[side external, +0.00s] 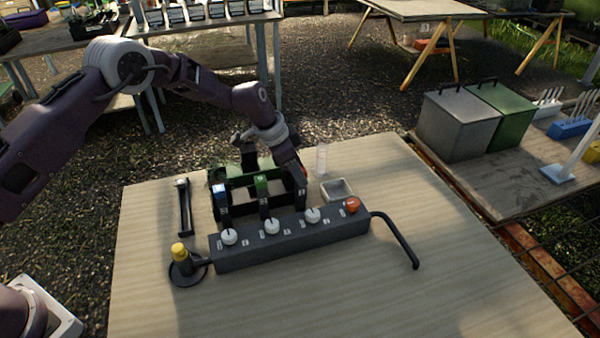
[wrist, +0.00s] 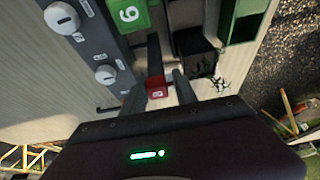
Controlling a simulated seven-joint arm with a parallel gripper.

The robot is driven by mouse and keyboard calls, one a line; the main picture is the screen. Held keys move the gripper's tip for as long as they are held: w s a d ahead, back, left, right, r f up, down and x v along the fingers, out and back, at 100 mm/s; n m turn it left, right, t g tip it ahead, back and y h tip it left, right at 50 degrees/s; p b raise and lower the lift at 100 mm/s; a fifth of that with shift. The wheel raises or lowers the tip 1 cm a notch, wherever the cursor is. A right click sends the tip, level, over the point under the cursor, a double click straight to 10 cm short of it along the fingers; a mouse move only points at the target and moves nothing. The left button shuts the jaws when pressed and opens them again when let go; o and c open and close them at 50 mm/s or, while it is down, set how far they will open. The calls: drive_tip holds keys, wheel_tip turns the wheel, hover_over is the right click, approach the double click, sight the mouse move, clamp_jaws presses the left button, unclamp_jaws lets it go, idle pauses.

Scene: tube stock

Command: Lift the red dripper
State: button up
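The red dripper (wrist: 157,87) shows its red numbered top in the wrist view, between the two fingers of my gripper (wrist: 160,92). A small gap shows at the right finger, so the fingers look open around it. In the side view my gripper (side external: 297,172) points down at the right end of the dark rack (side external: 236,181). It hides most of the red dripper there; only a speck of red shows.
A dark manifold (side external: 290,240) with white knobs and an orange-red knob (side external: 352,204) lies in front of the rack. A yellow-topped post (side external: 179,252) stands at its left end. A clear cylinder (side external: 322,160) and a small tray (side external: 338,190) are to the right. The table front is clear.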

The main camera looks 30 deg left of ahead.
clamp_jaws()
